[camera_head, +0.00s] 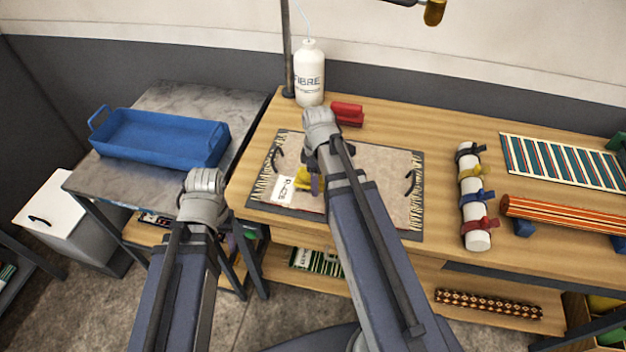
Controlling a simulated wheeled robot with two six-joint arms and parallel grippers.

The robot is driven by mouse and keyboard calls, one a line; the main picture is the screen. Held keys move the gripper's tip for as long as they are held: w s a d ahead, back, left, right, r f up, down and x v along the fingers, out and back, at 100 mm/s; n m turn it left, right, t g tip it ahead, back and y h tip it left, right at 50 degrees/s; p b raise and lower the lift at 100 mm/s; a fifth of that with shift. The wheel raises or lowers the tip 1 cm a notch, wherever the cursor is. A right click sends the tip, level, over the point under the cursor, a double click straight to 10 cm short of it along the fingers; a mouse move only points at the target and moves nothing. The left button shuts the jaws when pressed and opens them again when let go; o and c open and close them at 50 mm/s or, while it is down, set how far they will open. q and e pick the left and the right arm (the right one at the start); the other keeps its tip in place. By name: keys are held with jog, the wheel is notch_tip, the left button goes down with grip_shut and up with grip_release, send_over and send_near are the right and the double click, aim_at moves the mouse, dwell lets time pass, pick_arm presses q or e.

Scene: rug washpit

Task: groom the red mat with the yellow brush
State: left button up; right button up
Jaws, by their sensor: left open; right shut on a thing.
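A pale beige mat (375,185) with yellowish fringes at both ends lies on a dark board on the wooden bench; its face does not look red. A white tag marked R-426 (297,193) lies at its near left, with a trace of red beside it. My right gripper (316,184) is over the mat, shut on the yellow brush (302,175). The arm hides much of the brush, so I cannot tell whether it touches the mat. My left gripper (207,212) is open in front of the grey table, left of the bench; its fingertips are mostly hidden.
A blue tray (160,137) stands on the grey table. A white FIBRE bottle (309,75) and a red block-like thing (347,112) stand behind the mat. A white roll with coloured straps (472,200), an orange striped roll (560,213) and a striped rug (565,160) lie to the right.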

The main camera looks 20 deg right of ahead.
jog(key=shift+s+d+r, duration=0.1)
jog(key=shift+s+d, duration=0.6)
jog(key=shift+d, duration=0.35)
jog(key=shift+s+d, duration=0.5)
jog(key=shift+d, duration=0.2)
jog(key=shift+s+d, duration=0.5)
jog(key=shift+d, duration=0.2)
jog(key=shift+s+d, duration=0.65)
jog(key=shift+d, duration=0.3)
jog(key=shift+s+d, duration=0.6)
jog(key=shift+d, duration=0.35)
jog(key=shift+s+d, duration=0.65)
jog(key=shift+d, duration=0.3)
jog(key=shift+s+d, duration=0.5)
jog(key=shift+d, duration=0.25)
jog(key=shift+s+d, duration=0.5)
jog(key=shift+d, duration=0.25)
jog(key=shift+d, duration=0.1)
